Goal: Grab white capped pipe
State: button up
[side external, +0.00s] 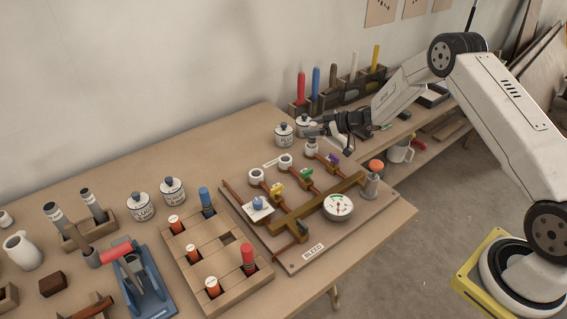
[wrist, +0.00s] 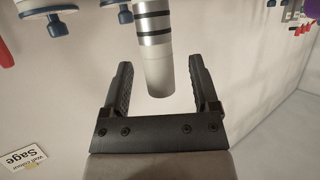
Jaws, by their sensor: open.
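In the wrist view, a pale grey-white cylinder (wrist: 158,60) with black bands reaches down between the fingers of my gripper (wrist: 157,80). A gap shows on each side of it, and its top is out of frame. In the side view, my open gripper (side external: 318,130) is at the far end of the pipe board, over a white pipe end (side external: 311,147). The fingers and that spot overlap, so contact is unclear there. Two other white ring ends (side external: 256,176) (side external: 285,161) stand on the same board. No label confirms which piece is the white capped pipe.
White lidded jars (side external: 284,134) stand just behind my gripper. The board (side external: 300,262) carries coloured valves, a gauge (side external: 338,206) and an orange knob (side external: 376,166). A rack of coloured sticks (side external: 326,98) is behind. A wooden tray (side external: 190,258) and a blue clamp stand (side external: 146,287) are left.

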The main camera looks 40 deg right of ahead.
jog(key=shift+x, duration=1.1)
jog(key=shift+r, duration=0.1)
grip_shut()
